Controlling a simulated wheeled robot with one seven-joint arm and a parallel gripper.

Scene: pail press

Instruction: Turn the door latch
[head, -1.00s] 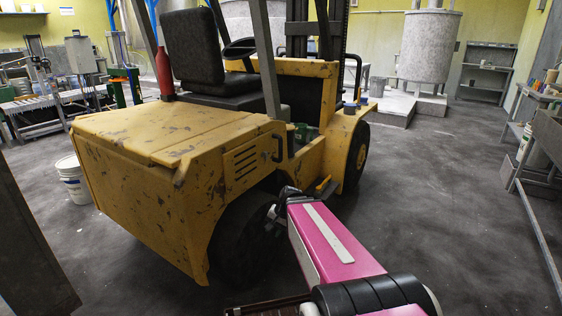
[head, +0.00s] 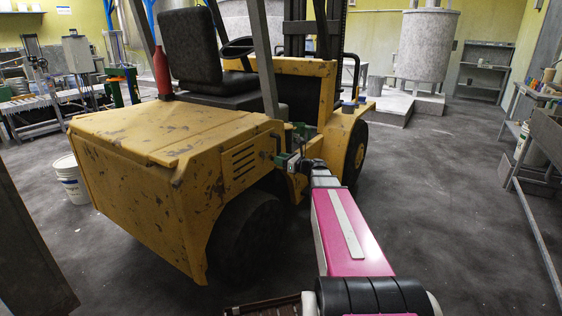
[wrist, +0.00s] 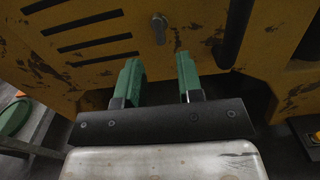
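A small grey metal latch (wrist: 159,28) sits on the scuffed yellow panel (wrist: 190,15) of the forklift, between the dark vent slots and a black bar handle (wrist: 236,35), in the wrist view. My gripper (wrist: 160,72) has two green fingers, open with a clear gap and nothing between them. The latch is straight ahead of this gap, beyond the fingertips, and appears untouched. In the head view my gripper (head: 291,147) is at the forklift's right side, close to the handle. The latch is too small or hidden to make out there.
The yellow forklift (head: 150,140) fills the middle, with its rear wheel (head: 245,235) below the panel. A white bucket (head: 70,180) stands at left. Grey benches (head: 540,140) line the right. The floor between forklift and benches is clear.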

